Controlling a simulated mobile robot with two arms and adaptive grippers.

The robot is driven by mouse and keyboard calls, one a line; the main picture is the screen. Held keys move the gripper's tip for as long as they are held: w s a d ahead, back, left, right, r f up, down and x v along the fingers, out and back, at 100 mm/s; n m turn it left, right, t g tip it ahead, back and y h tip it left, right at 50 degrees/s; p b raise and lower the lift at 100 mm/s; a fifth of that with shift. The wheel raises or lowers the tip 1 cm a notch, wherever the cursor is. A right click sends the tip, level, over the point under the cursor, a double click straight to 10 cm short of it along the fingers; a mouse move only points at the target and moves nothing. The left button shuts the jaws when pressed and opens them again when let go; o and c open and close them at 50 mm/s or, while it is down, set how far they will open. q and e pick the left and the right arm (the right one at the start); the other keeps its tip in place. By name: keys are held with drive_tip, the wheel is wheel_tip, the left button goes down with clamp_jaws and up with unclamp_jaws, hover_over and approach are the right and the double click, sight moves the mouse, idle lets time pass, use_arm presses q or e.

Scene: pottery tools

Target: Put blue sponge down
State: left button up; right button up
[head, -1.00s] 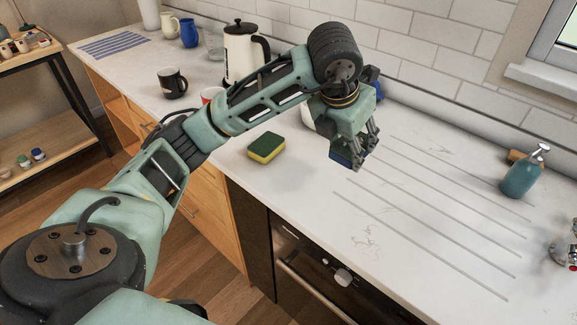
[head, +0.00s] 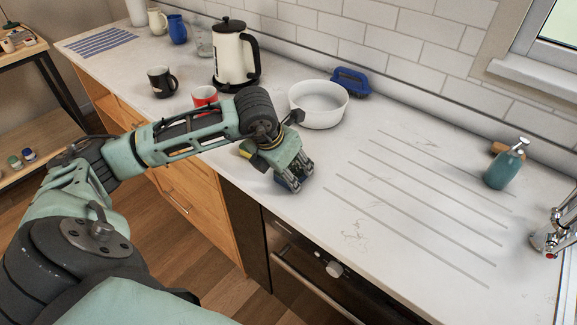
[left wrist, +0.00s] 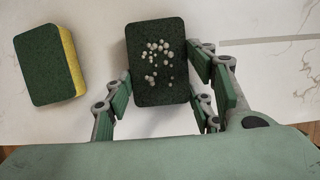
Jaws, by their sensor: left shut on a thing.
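My left gripper (head: 298,182) is low over the counter and shut on the blue sponge (head: 284,182), which is mostly hidden by the fingers in the head view. In the left wrist view the sponge (left wrist: 157,85) shows its dark green scouring face with a cluster of pale bubbles, and the fingers (left wrist: 160,105) are on both sides of it. I cannot tell whether its underside touches the counter. A yellow and green sponge (left wrist: 50,68) lies to its left in the left wrist view. In the head view this second sponge (head: 246,148) is partly hidden behind my wrist. My right gripper is not in view.
A red cup (head: 205,97), a dark mug (head: 160,82) and a white kettle (head: 230,58) are at the back left. The grooved counter (head: 400,190) to the right is clear up to a teal soap bottle (head: 503,170).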

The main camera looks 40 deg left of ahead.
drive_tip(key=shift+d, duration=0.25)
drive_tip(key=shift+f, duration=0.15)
use_arm(q)
drive_tip(key=shift+f+b, duration=0.2)
drive_tip(key=shift+b, duration=0.1)
drive_tip(key=o, duration=0.7)
drive_tip(key=shift+r, duration=0.1)
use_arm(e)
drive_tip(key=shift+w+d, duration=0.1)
use_arm(q)
drive_tip(key=shift+r, duration=0.3)
drive_tip(key=b+v, duration=0.2)
drive_tip(key=v, duration=0.9)
drive_tip(key=shift+s+r, duration=0.25)
drive_tip(key=shift+r, duration=0.05)
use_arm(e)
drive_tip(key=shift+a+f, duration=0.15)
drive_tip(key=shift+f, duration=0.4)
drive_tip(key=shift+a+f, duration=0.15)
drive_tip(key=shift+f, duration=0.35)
